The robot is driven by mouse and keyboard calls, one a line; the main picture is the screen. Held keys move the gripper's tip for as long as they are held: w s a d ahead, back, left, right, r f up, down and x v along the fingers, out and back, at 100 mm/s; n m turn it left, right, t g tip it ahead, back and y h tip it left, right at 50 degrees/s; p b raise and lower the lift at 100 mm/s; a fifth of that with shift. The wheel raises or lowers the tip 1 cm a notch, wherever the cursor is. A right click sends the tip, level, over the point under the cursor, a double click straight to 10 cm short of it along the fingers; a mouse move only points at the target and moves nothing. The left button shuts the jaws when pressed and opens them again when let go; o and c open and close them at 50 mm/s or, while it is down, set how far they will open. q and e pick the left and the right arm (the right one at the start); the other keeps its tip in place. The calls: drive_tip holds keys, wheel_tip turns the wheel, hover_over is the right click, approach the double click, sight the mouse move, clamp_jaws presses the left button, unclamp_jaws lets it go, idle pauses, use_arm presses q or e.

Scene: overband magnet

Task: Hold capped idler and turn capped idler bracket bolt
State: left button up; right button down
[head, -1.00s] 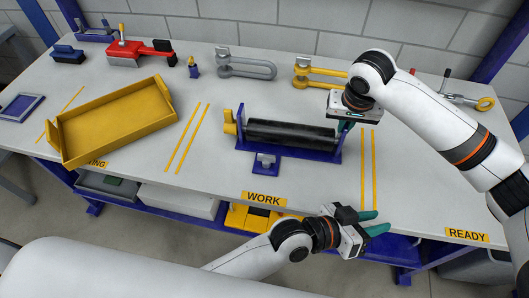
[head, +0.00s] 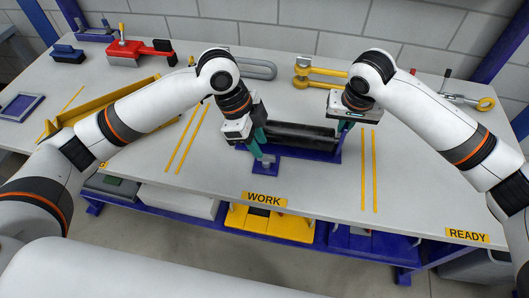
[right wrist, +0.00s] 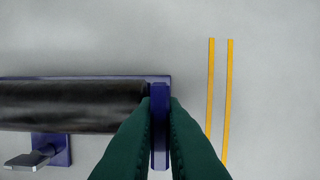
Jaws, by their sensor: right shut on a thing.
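The idler is a black roller (head: 300,134) lying in a blue bracket (head: 310,154) on the table. In the right wrist view the roller (right wrist: 70,106) runs left from the bracket's upright end plate (right wrist: 159,128). My right gripper (head: 345,124) is shut on that end plate, with one green finger on each side (right wrist: 159,145). My left gripper (head: 260,148) is at the bracket's left end, fingers pointing down beside the roller. Its jaw gap is not clear. The yellow cap and any bolt there are hidden behind the left gripper.
A small blue block (head: 266,166) with a grey top projects from the bracket's front. A yellow tray (head: 90,104) lies partly behind my left arm. A yellow shackle (head: 318,74) and a red tool (head: 140,50) are at the back. The table front by the WORK label (head: 264,199) is clear.

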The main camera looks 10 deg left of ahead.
sight(265, 154)
use_arm(q)
drive_tip(key=shift+w+a+x, duration=0.1)
drive_tip(key=shift+w+x, duration=0.1)
drive_tip(key=shift+x, duration=1.1)
drive_tip(key=shift+w+a+x, duration=0.15)
drive_tip(key=shift+w+x, duration=0.05)
drive_tip(key=shift+x, duration=1.15)
drive_tip(key=shift+w+a+x, duration=0.1)
drive_tip(key=shift+w+x, duration=0.1)
drive_tip(key=shift+x, duration=1.1)
drive_tip(key=shift+f, duration=0.15)
drive_tip(key=shift+c, duration=0.5)
clamp_jaws()
